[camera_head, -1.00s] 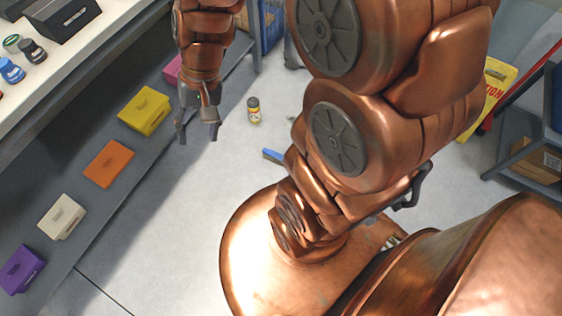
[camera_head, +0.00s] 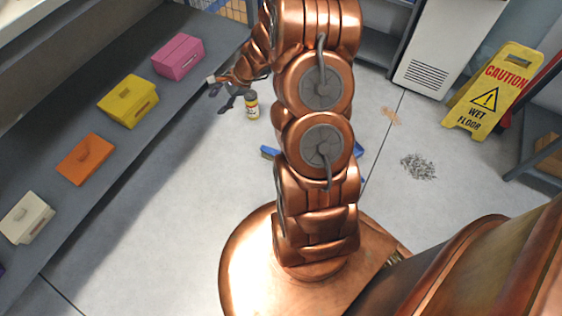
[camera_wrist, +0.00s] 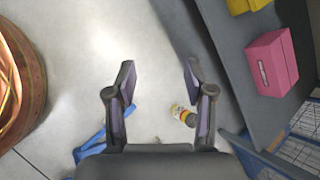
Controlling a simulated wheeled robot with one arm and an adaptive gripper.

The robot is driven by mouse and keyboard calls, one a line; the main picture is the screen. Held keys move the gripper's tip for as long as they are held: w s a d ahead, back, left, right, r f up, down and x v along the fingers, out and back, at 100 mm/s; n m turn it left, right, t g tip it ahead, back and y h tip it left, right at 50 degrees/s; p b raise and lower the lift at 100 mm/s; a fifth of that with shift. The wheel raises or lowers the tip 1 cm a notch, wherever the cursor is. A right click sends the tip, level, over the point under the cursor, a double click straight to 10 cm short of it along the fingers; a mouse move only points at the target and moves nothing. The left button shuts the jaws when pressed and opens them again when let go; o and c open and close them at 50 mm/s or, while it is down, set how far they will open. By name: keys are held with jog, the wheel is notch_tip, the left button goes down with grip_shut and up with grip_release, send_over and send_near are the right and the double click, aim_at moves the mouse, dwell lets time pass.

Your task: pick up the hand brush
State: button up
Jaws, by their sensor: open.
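A blue object, likely the hand brush (camera_head: 269,153), lies on the floor, mostly hidden behind my arm in the head view. A blue piece (camera_head: 359,150) also shows on the arm's other side; I cannot tell whether it is the same thing. In the wrist view blue parts (camera_wrist: 91,146) show at lower left, partly covered by my gripper. My gripper (camera_head: 222,95) is open and empty, above the floor near the shelf, left of the blue object. In the wrist view its fingers (camera_wrist: 158,76) are spread apart over bare floor.
A grey shelf (camera_head: 130,150) with coloured boxes runs along the left. A wet-floor sign (camera_head: 486,98) and a grey debris pile (camera_head: 419,167) are at right.

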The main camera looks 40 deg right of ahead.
jog(key=s+d+f+m+h+b, duration=0.1)
jog(key=d+f+m+b, duration=0.2)
jog(key=d+f, duration=0.5)
jog(key=s+d+f+m+h+b, duration=0.1)
jog(key=d+f+m+b, duration=0.2)
jog(key=f, duration=0.8)
jog(key=s+d+f+m+b, duration=0.2)
jog(key=s+d+f, duration=0.1)
jog(key=f, duration=0.4)
jog(key=s+d+f+m+h+b, duration=0.1)
jog(key=s+d+f+m+b, duration=0.1)
jog(key=f, duration=0.5)
jog(key=s+d+f+m+g+h+b, duration=0.1)
jog(key=s+d+f+m+b, duration=0.1)
jog(key=s+d+f, duration=0.2)
jog(key=shift+s+d+f+m, duration=0.1)
jog(key=shift+s+f, duration=0.25)
jog(key=shift+f, duration=0.35)
jog(key=shift+s+a+f+m, duration=0.1)
jog(key=shift+s+f, duration=0.3)
jog(key=shift+f, duration=0.25)
jog(key=shift+s+d+f+m, duration=0.1)
jog(key=shift+s+f, duration=0.25)
jog(key=shift+f, duration=0.35)
jog(key=b+x, duration=0.3)
jog(key=x, duration=0.3)
jog(key=shift+f, duration=0.15)
jog(key=shift+w+f, duration=0.25)
jog(key=shift+f, duration=0.1)
grip_shut()
